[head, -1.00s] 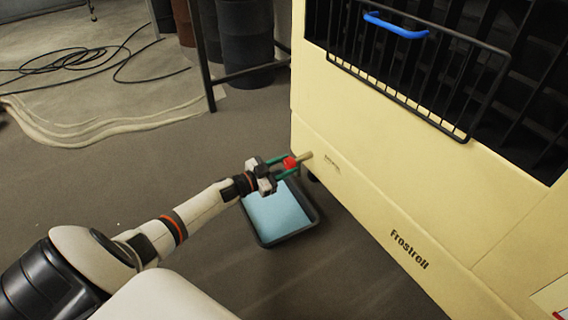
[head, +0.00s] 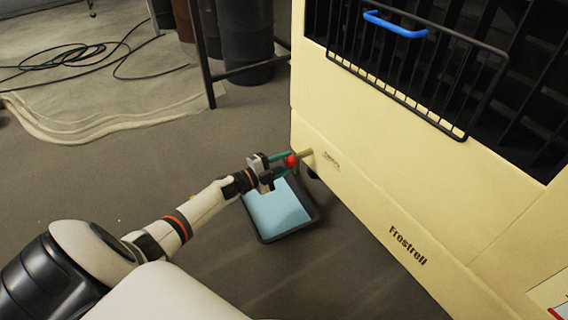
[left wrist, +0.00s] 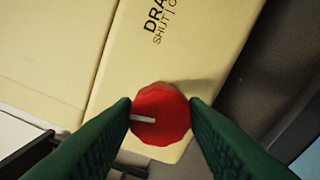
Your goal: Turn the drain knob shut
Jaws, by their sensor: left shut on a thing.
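The red drain knob (head: 290,161) sits on a short brass-coloured stem at the lower left corner of the yellow machine (head: 370,205). In the left wrist view the knob (left wrist: 160,113) is faceted, with a white pointer line towards the left of the picture. My left gripper (head: 283,163) has its green fingers on either side of the knob, shut on it; the fingers (left wrist: 160,115) also show in the wrist view. A printed label (left wrist: 158,25) above the knob reads "DRA…" and "SHUT |", cut off by the frame. My right gripper is not in view.
A dark tray (head: 262,238) with pale blue liquid or lining stands on the floor below the knob. A wire basket with a blue handle (head: 395,25) is on the machine's front.

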